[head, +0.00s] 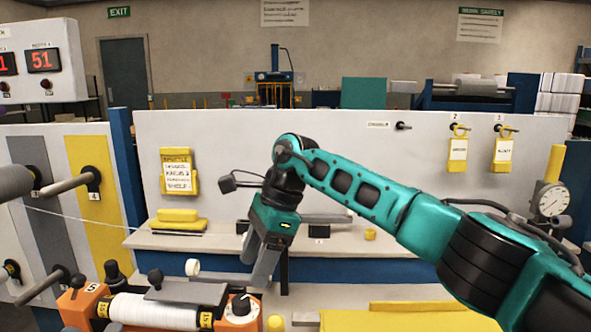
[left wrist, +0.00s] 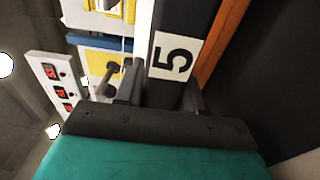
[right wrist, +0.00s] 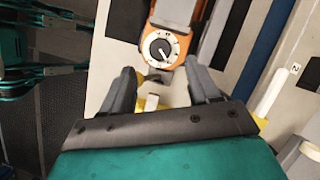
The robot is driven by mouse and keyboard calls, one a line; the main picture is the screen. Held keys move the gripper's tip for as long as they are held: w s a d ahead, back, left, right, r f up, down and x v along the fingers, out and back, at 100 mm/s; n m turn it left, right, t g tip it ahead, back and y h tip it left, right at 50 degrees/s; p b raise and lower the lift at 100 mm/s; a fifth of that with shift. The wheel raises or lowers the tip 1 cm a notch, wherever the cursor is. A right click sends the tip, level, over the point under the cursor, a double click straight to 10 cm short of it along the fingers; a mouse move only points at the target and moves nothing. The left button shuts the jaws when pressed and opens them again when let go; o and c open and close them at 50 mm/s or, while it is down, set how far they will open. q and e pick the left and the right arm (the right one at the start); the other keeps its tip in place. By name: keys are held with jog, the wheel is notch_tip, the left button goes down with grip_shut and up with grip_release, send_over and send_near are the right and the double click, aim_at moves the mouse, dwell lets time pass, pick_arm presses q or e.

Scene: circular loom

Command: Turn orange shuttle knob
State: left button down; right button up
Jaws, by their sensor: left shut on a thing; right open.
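The orange shuttle (head: 228,320) is at the bottom of the head view, with a white roll (head: 150,310) beside its black-and-white dial knob (head: 240,304). In the right wrist view the knob (right wrist: 160,50) sits on the orange end, ahead of and between my open fingers. My right gripper (head: 262,265) is open, points down above and behind the knob, and touches nothing that I can see. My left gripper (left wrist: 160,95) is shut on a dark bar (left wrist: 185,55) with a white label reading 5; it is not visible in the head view.
A grey-white table (head: 340,240) stands behind the shuttle, with yellow blocks (head: 178,220) on it. Pegs (head: 92,180) stick out of the left panel. A thin white thread (head: 90,222) runs from the left toward the table. A yellow surface (head: 400,318) lies right of the knob.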

pick_arm(q)
jog(key=shift+f, duration=0.45)
pick_arm(e)
jog(key=w+d+r+m+t+y, duration=0.2)
jog(key=w+d+r+m+y, duration=0.1)
jog(key=r, duration=0.7)
jog(key=w+d+r+m+t+y, duration=0.2)
jog(key=d+r+m+y, duration=0.4)
jog(key=r, duration=0.4)
jog(key=shift+w+d+r+y, duration=0.4)
jog(key=shift+d+y, duration=0.1)
jog(key=shift+d, duration=0.55)
pick_arm(q)
jog(key=c, duration=0.8)
grip_release()
jog(key=shift+o, duration=1)
jog(key=shift+r, duration=0.2)
